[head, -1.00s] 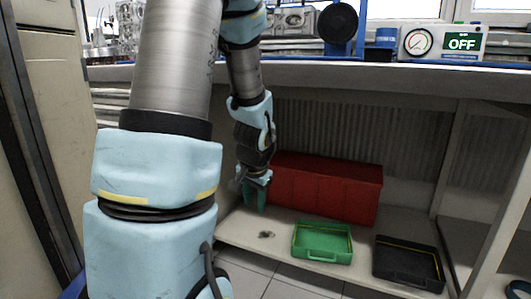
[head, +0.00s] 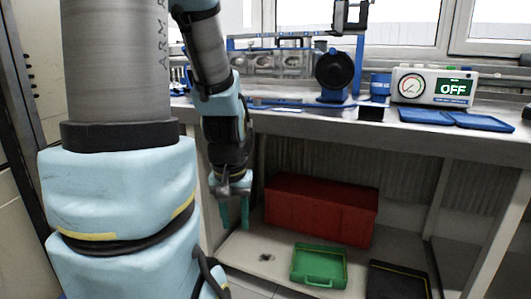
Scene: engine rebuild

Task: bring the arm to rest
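My arm comes down the left side of the head view, with its large upper links close to the camera. My gripper (head: 235,212) hangs with its teal fingers pointing down, below the bench top's front edge and just left of the red box (head: 320,212). The two fingers stand apart with a gap between them, and nothing shows in the gap. I see no contact between the fingers and the red box or the shelf.
A green tray (head: 318,283) and a black tray (head: 397,283) lie on the low shelf (head: 240,248), with a small dark part (head: 266,257) nearby. The bench top (head: 330,122) carries a gauge box reading OFF (head: 434,86), blue trays (head: 455,118) and a dark round fixture (head: 334,70).

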